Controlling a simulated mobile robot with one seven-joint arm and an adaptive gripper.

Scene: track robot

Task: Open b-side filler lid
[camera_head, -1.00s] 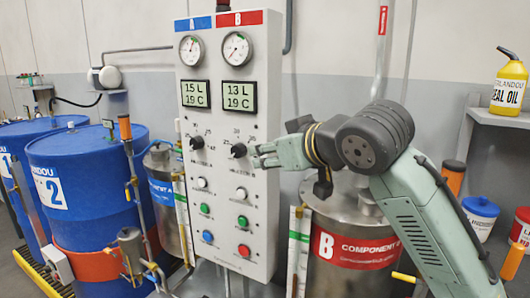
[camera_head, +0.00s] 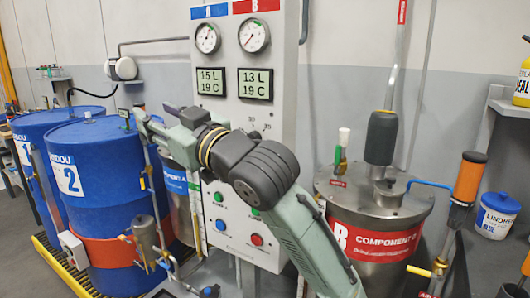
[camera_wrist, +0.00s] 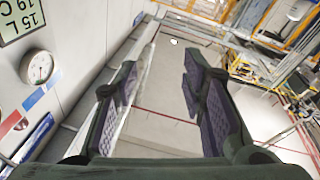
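The B component tank (camera_head: 375,238) stands right of the control panel in the head view, a metal drum with a red label band. Its steel top (camera_head: 330,185) carries a dark grey cylinder (camera_head: 380,138), a small grey raised fitting (camera_head: 390,187) and a white-and-green capped fitting (camera_head: 343,150). I cannot tell for sure which of these is the filler lid. My gripper (camera_head: 158,118) is far left of this tank, in front of the A component tank, pointing left. In the wrist view my gripper (camera_wrist: 160,100) has its dark-padded fingers wide apart, with nothing between them.
The control panel (camera_head: 287,110) with gauges and knobs stands behind my arm. Blue drums (camera_head: 100,205) are at left. An orange-topped cylinder (camera_head: 470,177) and blue hose (camera_head: 430,184) border the tank's right. A shelf (camera_head: 510,106) holds a yellow bottle (camera_head: 523,75).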

